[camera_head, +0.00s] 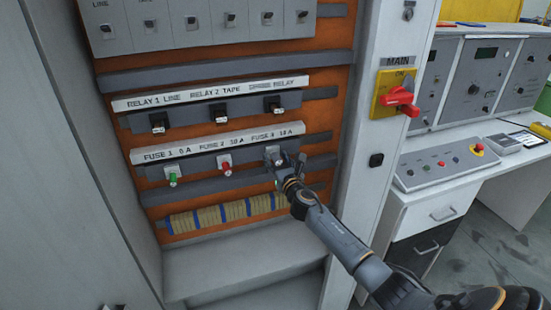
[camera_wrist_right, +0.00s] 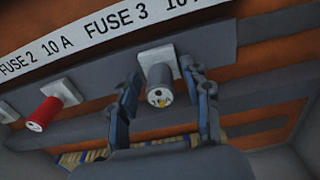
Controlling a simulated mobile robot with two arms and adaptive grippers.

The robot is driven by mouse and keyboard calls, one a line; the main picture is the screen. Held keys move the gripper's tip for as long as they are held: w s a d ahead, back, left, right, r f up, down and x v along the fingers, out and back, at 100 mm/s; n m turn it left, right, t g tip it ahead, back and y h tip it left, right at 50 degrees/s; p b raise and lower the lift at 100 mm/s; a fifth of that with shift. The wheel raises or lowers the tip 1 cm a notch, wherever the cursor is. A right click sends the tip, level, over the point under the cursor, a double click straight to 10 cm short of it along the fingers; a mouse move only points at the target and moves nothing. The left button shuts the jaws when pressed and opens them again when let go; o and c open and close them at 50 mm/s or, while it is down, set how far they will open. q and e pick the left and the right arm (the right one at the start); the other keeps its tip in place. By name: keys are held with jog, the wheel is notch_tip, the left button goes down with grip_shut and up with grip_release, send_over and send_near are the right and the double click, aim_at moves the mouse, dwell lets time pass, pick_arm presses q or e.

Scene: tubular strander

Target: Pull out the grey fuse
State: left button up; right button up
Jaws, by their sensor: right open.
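The grey fuse (camera_wrist_right: 159,95) sits in its white socket under the FUSE 3 label in the right wrist view. In the head view my right gripper (camera_head: 280,164) is at that socket and mostly hides the fuse. My right gripper's fingers (camera_wrist_right: 164,84) are open, one on each side of the grey fuse. I see a gap on each side of the fuse, so the fingers appear apart from it. My left gripper is not clearly seen.
To the left on the same rail are a red fuse (camera_head: 225,168) and a green fuse (camera_head: 173,179). Relays (camera_head: 217,113) sit above. A cabinet post with a red main switch (camera_head: 398,97) stands right of the fuse panel. A grey ledge (camera_head: 235,262) lies below.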

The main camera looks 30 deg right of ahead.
aim_at(279, 162)
jog(key=shift+c, duration=0.4)
grip_shut()
jog(key=shift+p+v, duration=0.7)
jog(key=shift+v, duration=1.05)
jog(key=shift+p+v, duration=0.35)
jog(key=shift+v, duration=0.85)
